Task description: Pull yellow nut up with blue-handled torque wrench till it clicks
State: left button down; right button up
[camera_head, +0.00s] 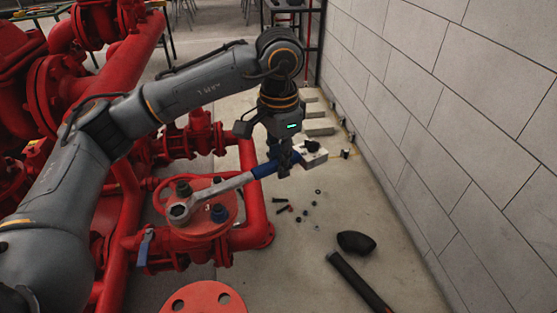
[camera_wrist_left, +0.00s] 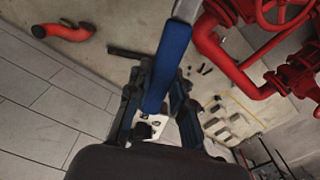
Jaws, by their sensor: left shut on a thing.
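The torque wrench (camera_head: 232,183) has a grey shaft and a blue handle (camera_head: 265,170). My left gripper (camera_head: 284,160) is shut on the blue handle, which also shows between its fingers (camera_wrist_left: 155,105) in the left wrist view (camera_wrist_left: 168,62). The wrench's ring head (camera_head: 180,212) lies over the left side of the red flange (camera_head: 205,228). I cannot tell whether it sits around a nut, and no yellow nut shows clearly. A blue nut (camera_head: 218,212) and a dark nut (camera_head: 183,187) stand on the flange. My right gripper is not in view.
Several loose bolts and nuts (camera_head: 282,209) lie on the floor right of the flange. A dark rounded object (camera_head: 355,242) and a black tube (camera_head: 358,283) lie nearer. Red pipes (camera_head: 125,180) crowd the left. A block wall (camera_head: 450,130) bounds the right.

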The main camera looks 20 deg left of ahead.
pick_arm(q)
jog(key=shift+r+p, duration=0.55)
jog(key=shift+r, duration=0.65)
jog(key=shift+r+p, duration=0.6)
jog(key=shift+r, duration=0.45)
jog(key=shift+w+a+r+p, duration=0.2)
jog(key=shift+r+p, duration=0.05)
jog(key=shift+p, duration=0.25)
jog(key=w+a+r+n+p, duration=0.2)
jog(key=a+n+p, duration=1)
jog(key=a+p, duration=0.5)
jog(key=a, duration=0.3)
jog(key=shift+a, duration=0.4)
